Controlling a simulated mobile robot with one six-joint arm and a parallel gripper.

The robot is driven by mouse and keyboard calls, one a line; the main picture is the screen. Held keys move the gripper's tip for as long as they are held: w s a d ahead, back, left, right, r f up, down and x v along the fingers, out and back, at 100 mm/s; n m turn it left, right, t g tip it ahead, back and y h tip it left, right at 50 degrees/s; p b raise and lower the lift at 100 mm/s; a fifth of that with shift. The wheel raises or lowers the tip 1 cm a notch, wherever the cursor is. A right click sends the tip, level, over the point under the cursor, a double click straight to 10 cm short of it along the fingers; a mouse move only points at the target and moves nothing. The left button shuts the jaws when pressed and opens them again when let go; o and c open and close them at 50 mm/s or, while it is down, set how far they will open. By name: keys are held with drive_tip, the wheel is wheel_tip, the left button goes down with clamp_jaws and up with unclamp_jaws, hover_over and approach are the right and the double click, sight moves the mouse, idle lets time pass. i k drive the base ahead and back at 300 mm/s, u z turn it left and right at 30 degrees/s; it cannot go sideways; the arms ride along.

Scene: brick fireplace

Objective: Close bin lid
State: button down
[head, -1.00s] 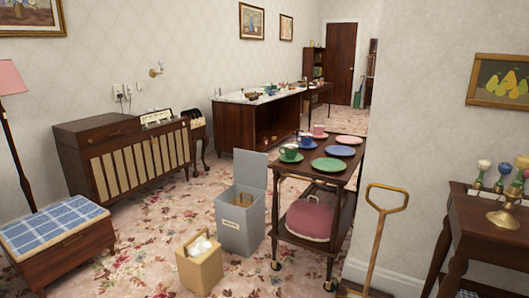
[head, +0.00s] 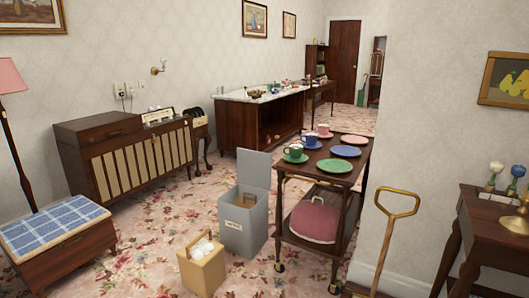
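The grey bin (head: 241,222) stands on the carpet near the middle of the head view. It has a pale label on its front. Its lid (head: 254,169) is open and stands upright at the back of the bin. Some brownish contents (head: 246,200) show inside the opening. My gripper is not in view.
A tan box (head: 202,270) with a handle and white items stands in front of the bin. A dark trolley (head: 325,166) with plates and cups is close on the right. A console (head: 125,158) and blue-topped bench (head: 55,232) stand left. Carpet between them is clear.

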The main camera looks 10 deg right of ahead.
sight(253, 168)
drive_tip(key=u, duration=0.05)
drive_tip(key=i, duration=1)
drive_tip(key=z, duration=0.05)
